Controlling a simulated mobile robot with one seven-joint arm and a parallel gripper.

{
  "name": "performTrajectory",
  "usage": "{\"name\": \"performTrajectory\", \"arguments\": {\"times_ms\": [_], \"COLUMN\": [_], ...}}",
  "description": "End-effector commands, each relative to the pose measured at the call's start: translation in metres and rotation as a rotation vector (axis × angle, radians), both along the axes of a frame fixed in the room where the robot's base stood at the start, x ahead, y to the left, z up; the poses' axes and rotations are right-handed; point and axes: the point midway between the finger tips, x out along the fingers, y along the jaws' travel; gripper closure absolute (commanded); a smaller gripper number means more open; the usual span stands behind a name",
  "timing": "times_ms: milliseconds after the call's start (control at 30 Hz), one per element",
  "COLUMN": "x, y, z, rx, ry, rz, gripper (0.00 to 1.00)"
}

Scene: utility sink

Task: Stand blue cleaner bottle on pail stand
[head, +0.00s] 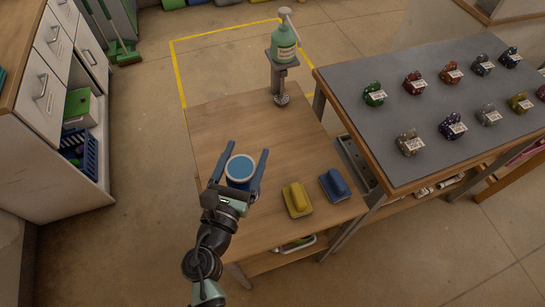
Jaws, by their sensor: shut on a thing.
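A round blue container (240,168) with a pale rim shows from above in the head view, over the wooden table's left front part. My gripper (241,164) is shut on it, with one blue finger on each side. Its lower part is hidden, so I cannot tell whether it is a bottle or whether it touches the table. A grey stand (281,88) rises at the table's back edge, with a green pump bottle (284,42) upright on its top. I cannot tell whether this is the pail stand. No other blue bottle is clearly visible.
A yellow sponge or brush (297,199) and a blue one (335,185) lie to the right of my gripper on the wooden table (220,122). A grey-topped table (368,68) with several tagged items adjoins on the right. The wooden table's middle is clear.

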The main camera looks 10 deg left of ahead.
Motion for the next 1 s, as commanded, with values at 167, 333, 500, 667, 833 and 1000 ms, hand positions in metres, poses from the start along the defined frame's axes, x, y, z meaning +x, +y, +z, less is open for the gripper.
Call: {"name": "performTrajectory", "arguments": {"times_ms": [167,333,500,667,833,1000], "x": [0.000,0.001,0.000,0.001,0.001,0.000], "y": [0.001,0.000,0.001,0.000,0.000,0.000], "z": [-0.036,-0.056,-0.075,-0.093,-0.095,-0.096], "rx": [-0.003,-0.002,-0.002,-0.002,0.001,0.001], "ry": [0.001,-0.002,-0.001,-0.003,-0.003,-0.003], "rz": [0.001,-0.001,0.001,-0.001,-0.001,-0.001], "gripper": [1.00,1.00,1.00,1.00,1.00,1.00]}}
